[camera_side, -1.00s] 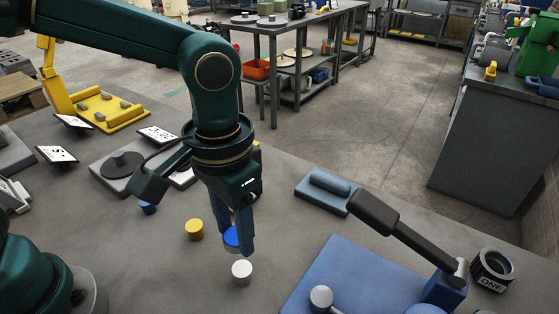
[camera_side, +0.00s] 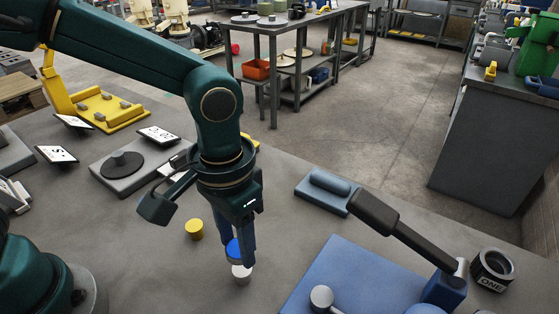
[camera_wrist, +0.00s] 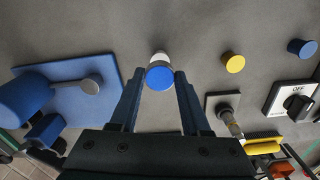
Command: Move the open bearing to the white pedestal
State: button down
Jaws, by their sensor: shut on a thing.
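The open bearing, a short round piece with a blue face (camera_side: 234,249), is between the fingers of my gripper (camera_side: 236,256). My gripper is shut on it. The white pedestal (camera_side: 242,275) is a small white cylinder on the grey table, directly below the held bearing in the side view. The bearing overlaps the pedestal's top in the picture; I cannot tell whether they touch. In the wrist view the bearing's blue face (camera_wrist: 160,76) lies between my fingertips (camera_wrist: 159,80), with the white pedestal (camera_wrist: 160,57) partly hidden behind it.
A yellow pedestal (camera_side: 195,229) stands left of my gripper; a blue pedestal (camera_wrist: 301,47) shows farther off in the wrist view. A blue plate (camera_side: 345,275) with a black-handled lever (camera_side: 400,225) lies to the right. A dark ring marked ONE (camera_side: 493,269) stands beyond it.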

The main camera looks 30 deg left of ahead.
aim_at(241, 270)
jog(key=shift+f, duration=0.5)
jog(key=shift+f, duration=0.15)
dwell(0.3)
jog(key=shift+f, duration=0.55)
jog(key=shift+f, duration=0.1)
jog(key=shift+f, duration=0.55)
jog(key=shift+f, duration=0.15)
dwell(0.4)
